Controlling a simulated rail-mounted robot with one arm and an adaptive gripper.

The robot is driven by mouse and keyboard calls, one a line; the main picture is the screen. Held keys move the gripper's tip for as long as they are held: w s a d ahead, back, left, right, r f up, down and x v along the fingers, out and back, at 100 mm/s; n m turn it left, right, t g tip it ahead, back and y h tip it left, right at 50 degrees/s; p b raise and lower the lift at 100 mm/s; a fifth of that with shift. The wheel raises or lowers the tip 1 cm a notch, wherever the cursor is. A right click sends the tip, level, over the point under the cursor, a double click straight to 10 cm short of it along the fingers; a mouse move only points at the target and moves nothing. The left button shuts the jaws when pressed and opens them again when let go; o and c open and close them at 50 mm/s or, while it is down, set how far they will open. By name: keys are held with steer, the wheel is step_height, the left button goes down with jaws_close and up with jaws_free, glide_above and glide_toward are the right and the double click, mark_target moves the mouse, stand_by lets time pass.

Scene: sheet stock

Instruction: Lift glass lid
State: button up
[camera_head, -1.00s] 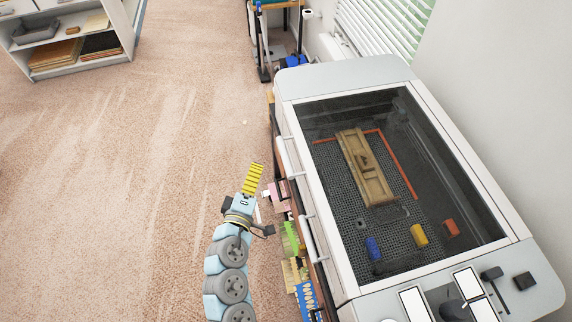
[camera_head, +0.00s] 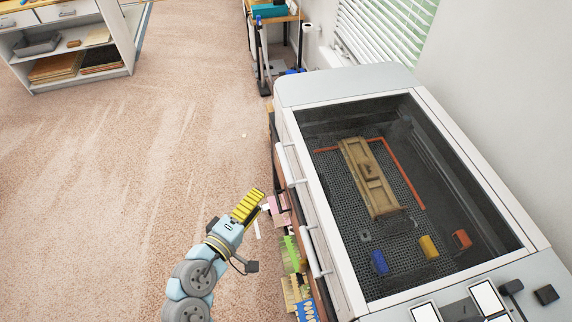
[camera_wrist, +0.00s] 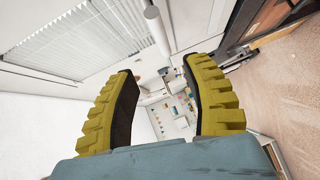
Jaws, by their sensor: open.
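The glass lid (camera_head: 330,125) is a dark transparent pane in a light frame, lying shut on the white-grey machine at the right of the head view. Two white bar handles, an upper one (camera_head: 291,165) and a lower one (camera_head: 318,252), run along its left edge. Through the glass I see a tan wooden panel (camera_head: 372,178) on a honeycomb bed. My gripper (camera_head: 249,203) has yellow ribbed fingers and is left of the lid's edge, apart from both handles. In the wrist view my gripper (camera_wrist: 165,95) is open with nothing between its fingers.
Blue (camera_head: 379,262), yellow (camera_head: 428,247) and orange (camera_head: 462,239) blocks lie under the glass. Coloured pieces fill a shelf (camera_head: 292,255) below the machine's left side. A white shelf unit (camera_head: 75,50) stands at upper left. The carpet left of my gripper is clear.

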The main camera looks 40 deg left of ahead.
mark_target(286, 166)
steer(key=p+x, duration=0.1)
steer(key=x, duration=1.4)
steer(key=shift+c, duration=0.3)
steer(key=shift+s+f, duration=0.1)
jaws_close()
